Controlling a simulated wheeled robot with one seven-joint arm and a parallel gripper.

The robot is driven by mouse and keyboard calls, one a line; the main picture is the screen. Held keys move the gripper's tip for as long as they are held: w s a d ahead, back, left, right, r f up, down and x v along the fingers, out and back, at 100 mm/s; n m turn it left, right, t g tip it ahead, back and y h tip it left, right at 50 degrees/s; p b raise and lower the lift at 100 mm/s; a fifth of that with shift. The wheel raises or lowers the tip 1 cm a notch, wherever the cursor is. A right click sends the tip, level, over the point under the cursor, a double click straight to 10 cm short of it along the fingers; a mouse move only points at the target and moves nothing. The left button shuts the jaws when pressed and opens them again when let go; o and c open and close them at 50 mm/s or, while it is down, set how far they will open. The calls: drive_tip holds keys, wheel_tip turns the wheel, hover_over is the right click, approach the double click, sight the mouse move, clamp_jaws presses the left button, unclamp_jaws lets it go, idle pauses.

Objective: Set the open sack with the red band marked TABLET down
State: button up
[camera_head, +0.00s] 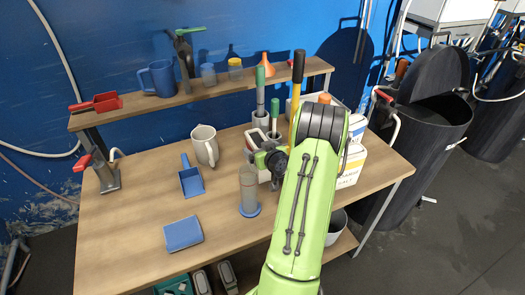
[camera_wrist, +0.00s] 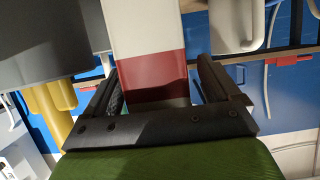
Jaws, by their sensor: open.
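In the wrist view, a white, box-like thing with a dark red band (camera_wrist: 151,72), which fits the TABLET sack, stands between the jaws of my gripper (camera_wrist: 158,82). The jaws are apart on either side of it, with a gap showing at the right finger. No lettering shows, and its top and base are out of view. In the head view my gripper (camera_head: 268,160) is over the right part of the workbench (camera_head: 135,200), and my green arm hides most of what lies behind it.
A white container (camera_head: 351,166) stands right of my arm. A clear cylinder with a blue base (camera_head: 249,192) stands close in front of the gripper. A jug (camera_head: 204,146), a blue scoop (camera_head: 191,180) and a blue pad (camera_head: 183,233) are to the left. A shelf (camera_head: 215,90) runs behind.

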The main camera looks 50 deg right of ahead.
drive_tip(key=b+v, duration=0.2)
drive_tip(key=v, duration=1)
